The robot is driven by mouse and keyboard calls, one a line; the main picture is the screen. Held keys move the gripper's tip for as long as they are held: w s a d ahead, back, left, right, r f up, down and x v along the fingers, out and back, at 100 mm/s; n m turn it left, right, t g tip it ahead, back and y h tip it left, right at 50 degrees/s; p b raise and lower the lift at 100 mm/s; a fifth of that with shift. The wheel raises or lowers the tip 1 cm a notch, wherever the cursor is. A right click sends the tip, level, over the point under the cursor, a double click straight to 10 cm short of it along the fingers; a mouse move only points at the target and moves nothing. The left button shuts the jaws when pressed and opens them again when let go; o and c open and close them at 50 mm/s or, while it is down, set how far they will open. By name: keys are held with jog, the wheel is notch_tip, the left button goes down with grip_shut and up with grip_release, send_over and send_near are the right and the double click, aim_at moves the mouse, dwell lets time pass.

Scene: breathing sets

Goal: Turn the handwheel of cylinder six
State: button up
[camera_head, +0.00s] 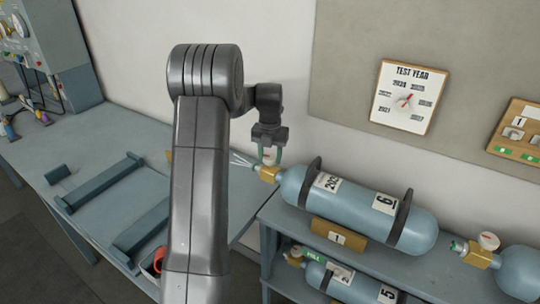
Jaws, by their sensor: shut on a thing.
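Cylinder six (318,200) is a blue-grey cylinder lying on its side on the top shelf of the rack, with a label "6" and two dark straps around it. Its brass valve (269,174) points to the left. My gripper (268,158) reaches down over the valve from above. Its greenish fingers are shut on the handwheel at the top of the valve. The handwheel is small here and mostly hidden between the fingers, so its turn angle cannot be told.
Cylinder five (366,290) lies on the shelf below. Another cylinder (519,272) with a gauge is at the right. A bench (100,160) with dark cradle bars stands at the left.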

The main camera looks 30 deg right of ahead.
aim_at(270, 157)
jog(key=o, duration=1)
notch_tip(270, 157, up, 14)
jog(key=b, duration=0.1)
jog(key=shift+f, duration=0.15)
notch_tip(270, 157, down, 14)
jog(key=shift+r+p, duration=0.1)
jog(key=shift+p, duration=0.4)
jog(key=shift+r, duration=0.15)
